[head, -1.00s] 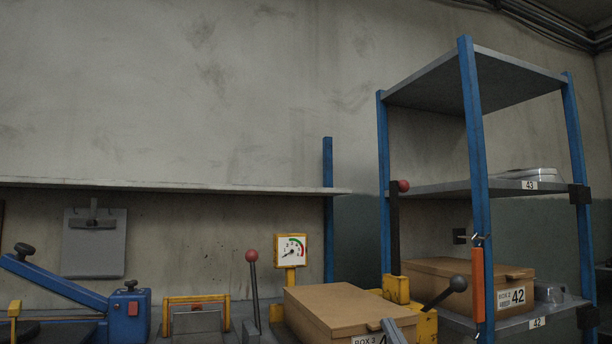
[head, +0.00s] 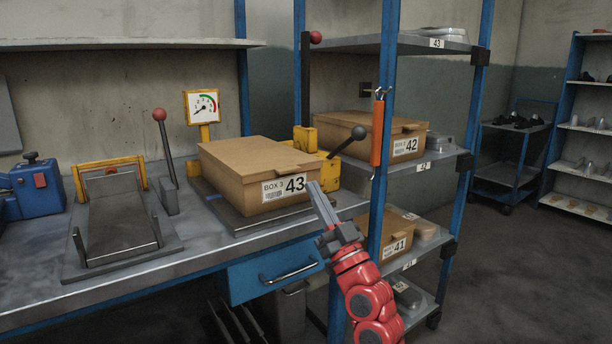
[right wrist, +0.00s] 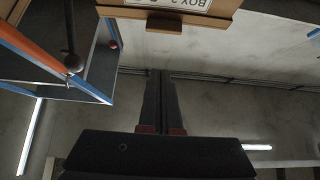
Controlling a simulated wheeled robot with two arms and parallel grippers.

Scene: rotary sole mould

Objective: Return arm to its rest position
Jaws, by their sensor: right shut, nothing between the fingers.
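My right gripper (head: 316,188) is shut and empty, on a red arm that rises from the lower right in the head view. Its fingers point up and lie in front of the right side of the box marked 43 (head: 228,180). That brown box sits closed on the workbench (head: 190,262). In the right wrist view the two closed fingers (right wrist: 160,78) point up with nothing between them, and the underside edge of a brown box (right wrist: 178,22) shows above, apart from the fingertips. My left gripper is not in view.
A blue-post shelf rack (head: 384,120) stands close beside the right arm. It holds the box marked 42 (head: 362,128) and the box marked 41 (head: 395,222). A black-knobbed lever (head: 345,145) and a red-knobbed lever (head: 166,145) stick up. Floor at right (head: 530,260) is clear.

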